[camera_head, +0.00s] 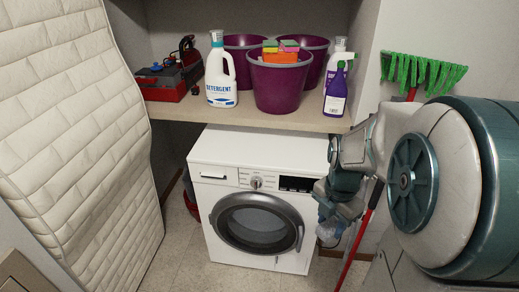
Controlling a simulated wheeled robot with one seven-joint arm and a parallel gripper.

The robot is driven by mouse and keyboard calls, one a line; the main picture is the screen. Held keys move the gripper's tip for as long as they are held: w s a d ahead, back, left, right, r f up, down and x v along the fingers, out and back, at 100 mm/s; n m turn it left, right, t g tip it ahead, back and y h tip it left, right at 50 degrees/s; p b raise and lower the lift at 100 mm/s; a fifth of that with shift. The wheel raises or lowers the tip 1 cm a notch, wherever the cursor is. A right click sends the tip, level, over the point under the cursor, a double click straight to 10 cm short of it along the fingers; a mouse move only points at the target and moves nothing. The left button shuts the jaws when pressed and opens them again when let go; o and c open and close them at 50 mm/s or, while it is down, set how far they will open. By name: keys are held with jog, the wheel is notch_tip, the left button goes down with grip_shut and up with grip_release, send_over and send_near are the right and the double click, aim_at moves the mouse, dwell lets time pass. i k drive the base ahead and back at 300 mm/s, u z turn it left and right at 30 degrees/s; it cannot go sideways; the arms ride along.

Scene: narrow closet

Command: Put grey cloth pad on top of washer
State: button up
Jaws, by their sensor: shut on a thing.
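The washer (260,148) is white with a round door and stands under the shelf. The visible part of its top is bare. My gripper (327,222) is low beside the washer's front right edge, below its top, and partly hidden by my own arm. It is shut on a small, pale grey, crumpled thing (329,232), which looks like the grey cloth pad. Its full shape cannot be made out.
The shelf (190,113) overhangs the washer's back. It holds purple buckets (278,88), detergent (221,75), a purple bottle (336,92) and a red toolbox (163,83). A mattress (75,140) leans at left. A red-handled broom (361,235) stands at right, close to my arm.

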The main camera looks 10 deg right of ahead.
aim_at(261, 152)
jog(key=i, duration=1.45)
